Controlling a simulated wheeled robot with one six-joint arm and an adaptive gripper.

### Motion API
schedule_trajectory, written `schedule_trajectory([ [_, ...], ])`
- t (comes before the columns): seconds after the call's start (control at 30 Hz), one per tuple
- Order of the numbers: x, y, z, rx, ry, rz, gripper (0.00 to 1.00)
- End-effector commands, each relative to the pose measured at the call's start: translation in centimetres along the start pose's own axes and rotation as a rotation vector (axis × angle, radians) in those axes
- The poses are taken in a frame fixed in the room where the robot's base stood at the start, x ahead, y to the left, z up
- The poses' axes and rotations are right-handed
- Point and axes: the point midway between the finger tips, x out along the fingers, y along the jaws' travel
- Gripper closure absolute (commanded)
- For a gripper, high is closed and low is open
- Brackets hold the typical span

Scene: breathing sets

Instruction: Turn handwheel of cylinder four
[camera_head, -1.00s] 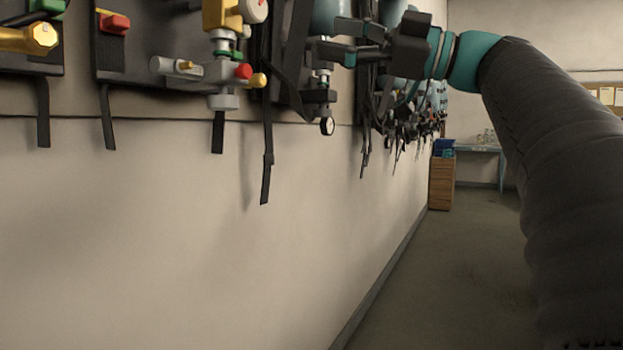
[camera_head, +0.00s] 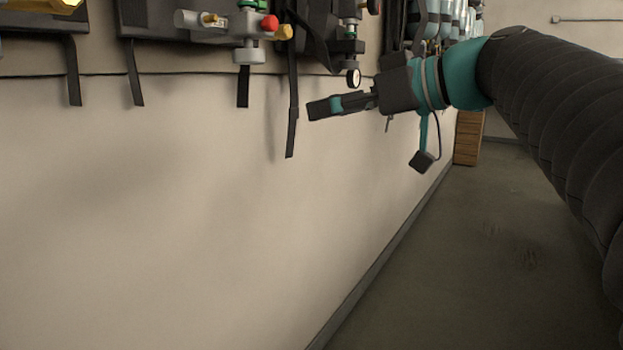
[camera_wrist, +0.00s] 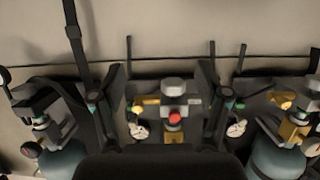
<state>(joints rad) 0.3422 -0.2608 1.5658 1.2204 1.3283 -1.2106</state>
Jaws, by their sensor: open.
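Breathing sets hang on the wall along the left, and I cannot tell which is cylinder four. A valve block (camera_head: 247,25) with a red knob (camera_head: 269,23) and a yellow knob (camera_head: 284,32) is at the top of the head view. My gripper (camera_head: 318,107) is in front of the wall, below the row of sets, pointing left. In the wrist view it (camera_wrist: 160,98) is open and empty, its fingers either side of a valve block with a red knob (camera_wrist: 174,117) and a yellow knob (camera_wrist: 143,108). The palm hides what is below that block.
Black straps (camera_head: 292,130) hang down the wall. A gauge (camera_head: 354,78) hangs near my gripper. Grey-teal cylinders show in the wrist view, one at left (camera_wrist: 62,162) and one at right (camera_wrist: 282,163). A wooden cabinet (camera_head: 468,138) stands farther back. The floor (camera_head: 450,260) is clear.

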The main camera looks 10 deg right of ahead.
Motion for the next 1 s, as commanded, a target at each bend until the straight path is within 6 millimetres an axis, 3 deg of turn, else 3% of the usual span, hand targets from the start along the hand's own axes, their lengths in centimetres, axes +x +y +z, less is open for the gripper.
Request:
schedule_trajectory([
  [0.6, 0.9, -2.3, 9.2, 0.261, -0.253, 0.116, 0.25],
  [1.0, 0.9, -2.6, 10.6, 0.292, -0.286, 0.137, 0.25],
])
